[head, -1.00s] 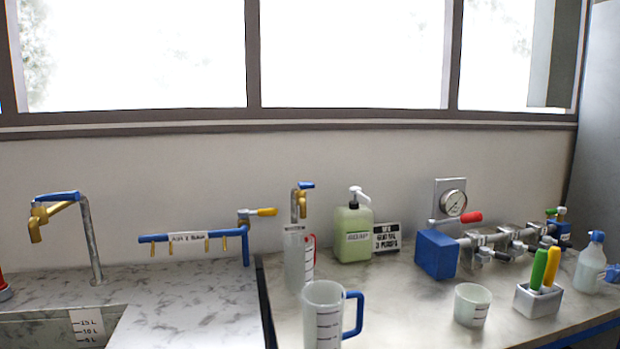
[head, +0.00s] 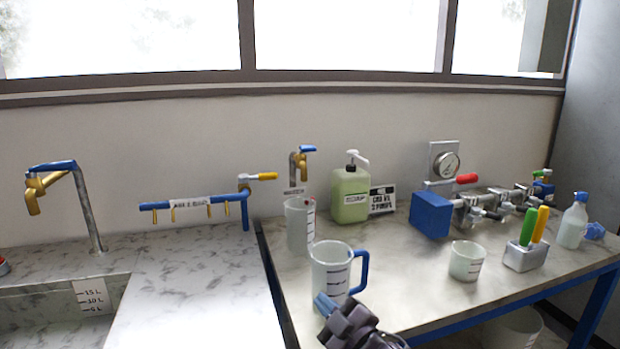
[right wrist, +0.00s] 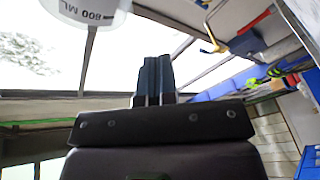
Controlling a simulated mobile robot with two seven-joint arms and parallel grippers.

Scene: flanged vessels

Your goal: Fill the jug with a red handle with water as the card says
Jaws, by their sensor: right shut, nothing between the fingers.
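A card (head: 382,199) with small print, partly readable as "2 pumps", stands beside a green soap bottle (head: 350,200). My right gripper (head: 325,303) is shut and empty, in front of the blue-handled jug's base. Its closed fingers show in the right wrist view (right wrist: 153,78). My left gripper is out of view.
A white cup (head: 466,262), a holder with green and yellow handles (head: 525,256) and a spray bottle (head: 573,224) stand to the right. A blue valve box with pipes (head: 431,214) is behind. A sink (head: 60,300) with a brass tap (head: 38,190) is at left.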

